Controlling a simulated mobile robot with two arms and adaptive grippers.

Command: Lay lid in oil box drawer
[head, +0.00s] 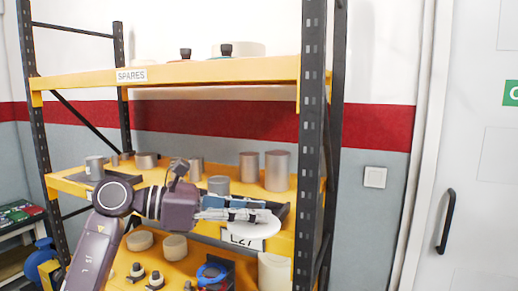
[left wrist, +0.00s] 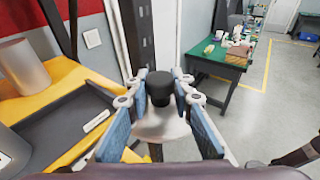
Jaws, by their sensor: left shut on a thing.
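My left gripper (head: 228,209) reaches in from the left in front of the rack's middle shelf. It is shut on a pale, shiny round lid (head: 255,230). In the left wrist view the lid (left wrist: 165,137) shows below the fingers, and its black knob (left wrist: 162,85) stands between the blue finger pads (left wrist: 161,95). In the head view the lid hangs near the shelf's front edge, beside a label reading L27. A dark grey tray or drawer (left wrist: 55,125) with a white label lies to the left in the left wrist view; I cannot tell if it is the oil box drawer. My right gripper is not in view.
Metal cylinders (head: 278,170) stand on the yellow middle shelf behind the gripper. A dark rack post (head: 313,130) rises just to the right. The upper shelf (head: 200,72) is labelled SPARES. Rings and small parts lie on the lower shelf (head: 185,270). A green table (left wrist: 229,70) stands farther off.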

